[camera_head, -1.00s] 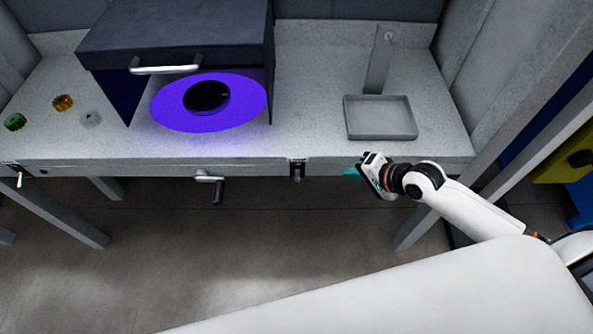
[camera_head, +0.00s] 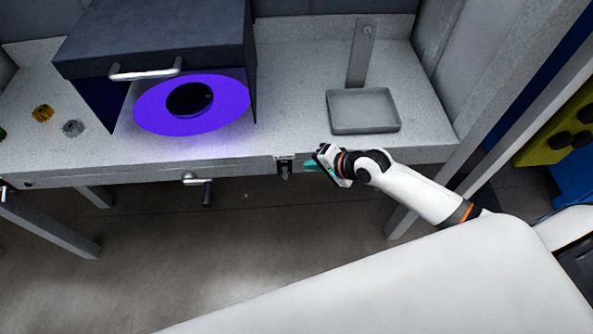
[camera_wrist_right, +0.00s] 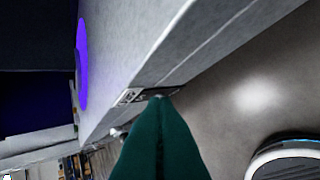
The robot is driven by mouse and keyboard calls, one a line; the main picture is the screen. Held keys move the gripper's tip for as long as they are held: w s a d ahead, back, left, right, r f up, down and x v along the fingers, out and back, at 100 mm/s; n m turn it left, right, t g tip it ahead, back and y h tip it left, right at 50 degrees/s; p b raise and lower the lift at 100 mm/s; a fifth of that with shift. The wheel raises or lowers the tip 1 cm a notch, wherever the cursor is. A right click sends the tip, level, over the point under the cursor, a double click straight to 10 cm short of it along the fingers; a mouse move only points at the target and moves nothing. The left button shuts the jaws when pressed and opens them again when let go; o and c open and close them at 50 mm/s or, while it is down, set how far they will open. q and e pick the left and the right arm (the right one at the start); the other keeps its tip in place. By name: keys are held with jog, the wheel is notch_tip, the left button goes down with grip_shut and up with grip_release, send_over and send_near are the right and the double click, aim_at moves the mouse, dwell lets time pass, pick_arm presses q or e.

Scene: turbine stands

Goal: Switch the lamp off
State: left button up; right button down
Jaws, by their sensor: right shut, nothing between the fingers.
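Purple lamp light (camera_head: 225,112) glows on the bench under a dark hood (camera_head: 160,40), around a black round part (camera_head: 190,99). A small switch (camera_head: 285,168) with a metal lever sits on the bench's front edge. My right gripper (camera_head: 309,167) is shut and empty, its teal fingertips just right of the switch. Whether they touch it cannot be told. In the right wrist view, the shut fingers (camera_wrist_right: 160,105) point at the bench edge and partly cover the switch, whose plate (camera_wrist_right: 130,96) shows beside the tips. My left gripper is not in view.
A crank handle (camera_head: 199,186) hangs below the front edge. A second switch (camera_head: 5,192) is at the far left edge. A grey tray (camera_head: 363,111) stands right on the bench; orange and grey gears (camera_head: 43,113) lie left. The floor in front is clear.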

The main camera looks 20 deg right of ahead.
aim_at(285, 173)
jog(key=shift+w+a+f+p, duration=0.2)
jog(key=shift+a+f, duration=0.35)
jog(key=shift+a, duration=0.15)
jog(key=shift+w+a+f+p, duration=0.2)
jog(key=shift+a+f, duration=0.3)
jog(key=shift+a, duration=0.2)
jog(key=shift+w+a+f+p, duration=0.15)
jog(key=shift+w+a+f, duration=0.05)
jog(key=shift+a+f, duration=0.45)
jog(key=shift+s+a+f+t, duration=0.15)
jog(key=shift+s+f+t, duration=0.15)
jog(key=shift+t, duration=0.4)
jog(key=f+n+t+b, duration=0.1)
jog(key=t+b, duration=0.1)
jog(key=s+f+n+t+b, duration=0.1)
jog(key=t+b, duration=0.1)
jog(key=b, duration=0.1)
jog(key=shift+a+f+n+t+b, duration=0.15)
jog(key=shift+f+n+t+b, duration=0.15)
jog(key=shift+n, duration=0.1)
jog(key=shift+r, duration=0.15)
